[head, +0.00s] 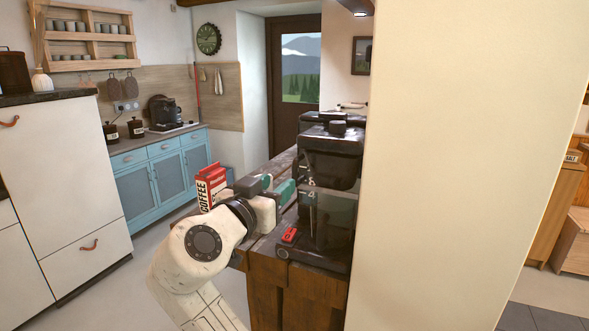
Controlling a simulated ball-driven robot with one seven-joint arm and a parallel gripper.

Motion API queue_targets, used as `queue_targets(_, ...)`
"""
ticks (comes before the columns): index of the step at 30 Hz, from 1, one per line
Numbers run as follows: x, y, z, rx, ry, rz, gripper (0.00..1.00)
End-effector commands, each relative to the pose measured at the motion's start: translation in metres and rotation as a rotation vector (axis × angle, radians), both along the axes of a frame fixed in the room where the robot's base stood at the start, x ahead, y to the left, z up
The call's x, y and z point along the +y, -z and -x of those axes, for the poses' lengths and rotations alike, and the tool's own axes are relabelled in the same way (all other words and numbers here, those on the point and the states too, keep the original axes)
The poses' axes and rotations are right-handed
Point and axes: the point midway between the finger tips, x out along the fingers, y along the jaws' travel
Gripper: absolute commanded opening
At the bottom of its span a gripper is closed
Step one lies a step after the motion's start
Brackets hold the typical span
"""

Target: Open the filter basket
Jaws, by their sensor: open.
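A black coffee machine (332,158) stands on a dark wooden table, partly cut off on its right by a pale wall. Its bulky upper front section looks like the filter basket, and it appears closed. A dark, see-through carafe section (335,215) with white level marks is below it. My gripper (282,187), with green-tipped fingers, is open and empty at the left side of the machine. It overlaps the machine's edge in the picture; I cannot tell if it touches.
A red coffee packet (210,187) stands behind my gripper. A red switch (289,235) is on the machine's base. The pale wall (450,170) blocks the right. Blue cabinets (165,170) and a white cupboard (60,180) are left, with open floor between.

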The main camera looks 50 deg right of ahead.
Motion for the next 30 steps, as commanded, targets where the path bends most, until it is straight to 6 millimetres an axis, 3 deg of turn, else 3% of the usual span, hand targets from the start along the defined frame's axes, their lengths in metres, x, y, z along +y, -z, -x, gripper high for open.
queue_targets(9,-0.056,-0.002,-0.019,0.005,0.003,-0.001,0.45)
queue_targets(15,-0.080,-0.001,-0.028,0.005,0.002,-0.001,0.45)
queue_targets(28,-0.089,0.001,-0.032,0.004,-0.001,-0.003,0.45)
queue_targets(30,-0.089,0.001,-0.032,0.004,-0.001,-0.003,0.40)
